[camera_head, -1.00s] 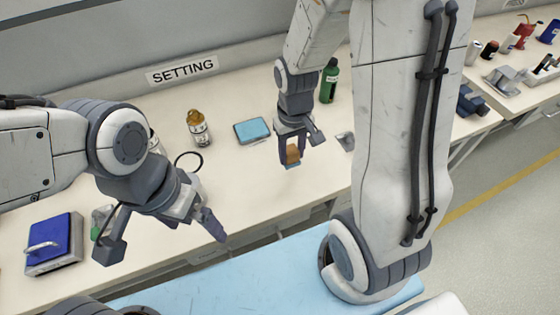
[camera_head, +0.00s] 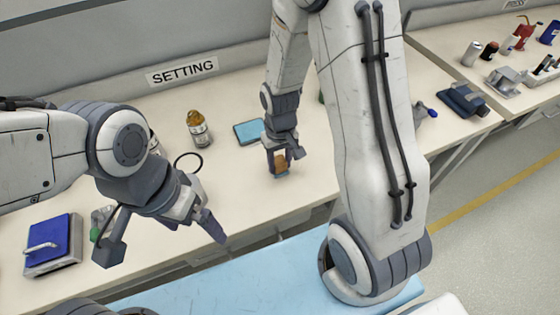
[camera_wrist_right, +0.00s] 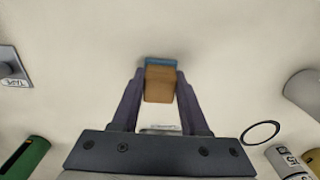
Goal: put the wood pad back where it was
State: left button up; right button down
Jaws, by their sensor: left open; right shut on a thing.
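The wood pad is a small brown block with a blue face (camera_head: 281,164), held in my right gripper (camera_head: 280,172) above the pale bench. In the right wrist view the brown block (camera_wrist_right: 159,84) sits between the fingertips, with a blue strip at its far end. My right gripper is shut on it. Whether the block touches the bench is hard to tell.
A light-blue flat pad (camera_head: 249,131) lies behind my right gripper. An amber bottle (camera_head: 198,128) and a black ring (camera_head: 188,156) are to its left. A blue box with a handle (camera_head: 54,243) stands front left. Bare bench surrounds the held block.

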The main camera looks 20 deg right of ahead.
aim_at(280, 162)
jog(key=shift+c, duration=2.1)
grip_release()
jog(key=shift+r, duration=0.35)
notch_tip(280, 162, up, 11)
jog(key=p, duration=0.2)
jog(key=s+a+r+n, duration=0.3)
jog(key=s+a, duration=0.3)
jog(key=s, duration=0.2)
jog(key=s+a+r+n+y, duration=0.1)
jog(key=s+a+r+n, duration=0.2)
jog(key=s+a, duration=0.3)
jog(key=s+n, duration=0.1)
jog(key=s, duration=0.2)
jog(key=shift+s+a, duration=0.2)
jog(key=shift+s, duration=0.1)
